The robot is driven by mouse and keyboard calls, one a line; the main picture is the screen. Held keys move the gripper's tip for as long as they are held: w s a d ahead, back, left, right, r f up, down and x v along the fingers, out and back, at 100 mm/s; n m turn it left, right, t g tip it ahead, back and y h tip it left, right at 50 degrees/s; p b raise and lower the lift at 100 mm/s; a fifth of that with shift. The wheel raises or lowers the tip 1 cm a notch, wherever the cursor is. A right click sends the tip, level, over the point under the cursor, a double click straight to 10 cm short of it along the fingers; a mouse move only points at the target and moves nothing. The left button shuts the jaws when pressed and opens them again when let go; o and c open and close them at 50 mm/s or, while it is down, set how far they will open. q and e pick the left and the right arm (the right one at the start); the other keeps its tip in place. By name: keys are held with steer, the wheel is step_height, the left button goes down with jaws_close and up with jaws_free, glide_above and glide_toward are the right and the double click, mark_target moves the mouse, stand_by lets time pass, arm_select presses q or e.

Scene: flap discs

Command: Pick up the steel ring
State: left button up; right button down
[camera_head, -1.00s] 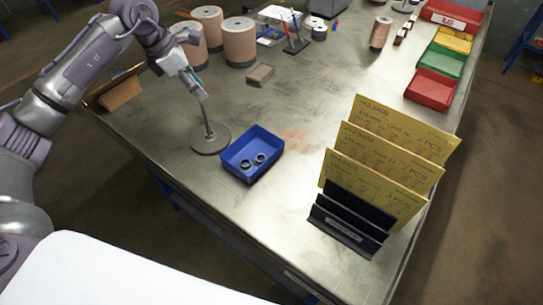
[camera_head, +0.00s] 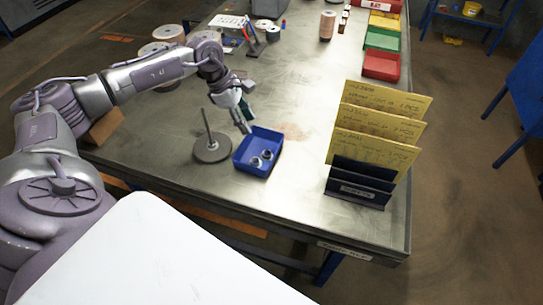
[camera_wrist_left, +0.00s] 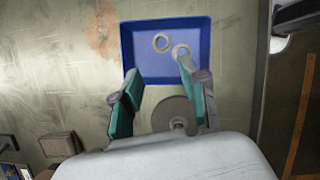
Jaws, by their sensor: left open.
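The blue bin (camera_head: 243,158) is open-topped. My left gripper (camera_head: 246,125) is above the bin's back left corner. Its fingers (camera_wrist_left: 163,90) are spread apart and empty. My right gripper is not in view.
A post on a round grey base (camera_head: 212,148) stands just left of the bin, close to the gripper. A black rack (camera_head: 358,184) with yellow cards (camera_head: 375,150) stands to the right. Spools, a red bin (camera_head: 381,65) and a green bin (camera_head: 382,39) are farther back.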

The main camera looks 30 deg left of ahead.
mark_target(264, 150)
arm_select(q)
steer(key=b+x, duration=0.3)
steer(key=x, duration=0.3)
steer(key=shift+d+f, duration=0.1)
steer(key=shift+f, duration=0.3)
steer(key=shift+w+d+f, duration=0.1)
steer(key=shift+d+f, duration=0.1)
steer(key=shift+f, duration=0.25)
steer(key=b+x, duration=0.2)
steer(key=x, duration=0.2)
steer(key=shift+d+f, duration=0.15)
steer(key=shift+f, duration=0.05)
steer(key=shift+d+f, duration=0.1)
steer(key=c, duration=0.5)
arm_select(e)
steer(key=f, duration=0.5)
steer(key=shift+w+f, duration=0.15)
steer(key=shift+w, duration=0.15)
